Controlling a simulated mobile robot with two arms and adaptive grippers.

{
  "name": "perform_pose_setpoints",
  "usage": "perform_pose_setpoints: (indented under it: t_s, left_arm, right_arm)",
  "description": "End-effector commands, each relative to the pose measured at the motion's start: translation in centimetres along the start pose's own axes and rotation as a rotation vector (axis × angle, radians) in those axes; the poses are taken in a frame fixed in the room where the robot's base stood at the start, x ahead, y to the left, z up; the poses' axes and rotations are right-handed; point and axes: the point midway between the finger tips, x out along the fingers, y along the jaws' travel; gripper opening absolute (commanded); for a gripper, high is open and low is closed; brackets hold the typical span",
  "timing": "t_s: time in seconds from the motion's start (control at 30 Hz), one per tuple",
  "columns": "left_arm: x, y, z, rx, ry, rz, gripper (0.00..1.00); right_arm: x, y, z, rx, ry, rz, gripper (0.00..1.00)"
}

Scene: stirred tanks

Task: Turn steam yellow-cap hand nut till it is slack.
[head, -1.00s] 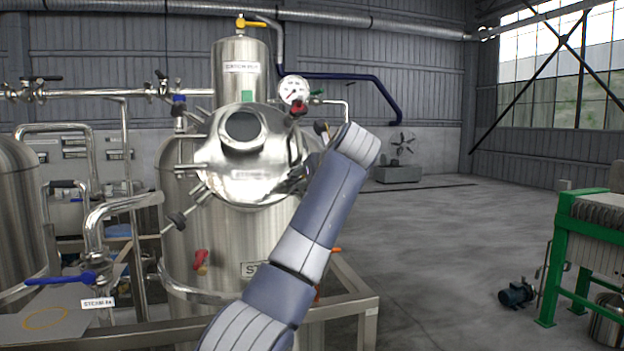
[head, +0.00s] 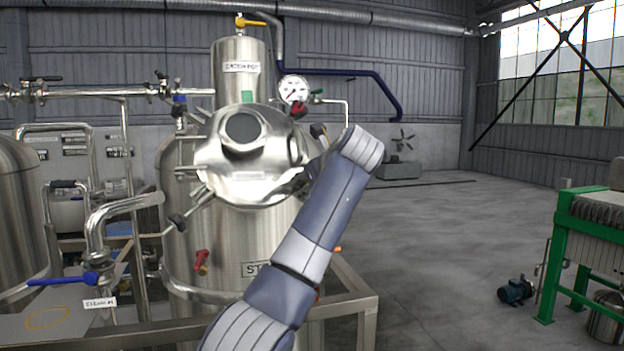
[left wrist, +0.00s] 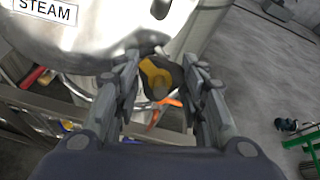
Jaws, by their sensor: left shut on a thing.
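The yellow-cap hand nut (left wrist: 157,78) shows in the left wrist view, a dark knob with a yellow top at the edge of the steel tank lid. My left gripper (left wrist: 160,85) has a finger on each side of the nut and is shut on it. The steam tank's lid (head: 250,165) shows in the head view, and its STEAM label (left wrist: 46,10) shows in the left wrist view. In the head view my left arm hides the nut and the fingertips. My right gripper is in neither view.
Other dark-knobbed clamps (head: 178,221) sit around the lid rim. A gauge (head: 294,90) and a red handle stand behind it. A steel frame rail (head: 350,305) runs in front. A blue-handled valve (head: 90,278) is at the left.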

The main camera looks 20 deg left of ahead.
Motion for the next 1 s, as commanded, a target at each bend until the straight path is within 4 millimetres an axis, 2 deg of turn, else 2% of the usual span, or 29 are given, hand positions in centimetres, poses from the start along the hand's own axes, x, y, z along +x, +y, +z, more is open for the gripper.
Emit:
perform_pose_setpoints:
  t_s: [0.03,1.0]
  left_arm:
    - [-0.2,-0.1,0.4,-0.035,0.0,0.006,0.14]
    - [-0.2,-0.2,0.5,-0.934,-0.001,0.159,0.14]
  right_arm:
    - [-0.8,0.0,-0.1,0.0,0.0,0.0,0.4]
    - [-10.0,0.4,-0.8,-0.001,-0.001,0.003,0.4]
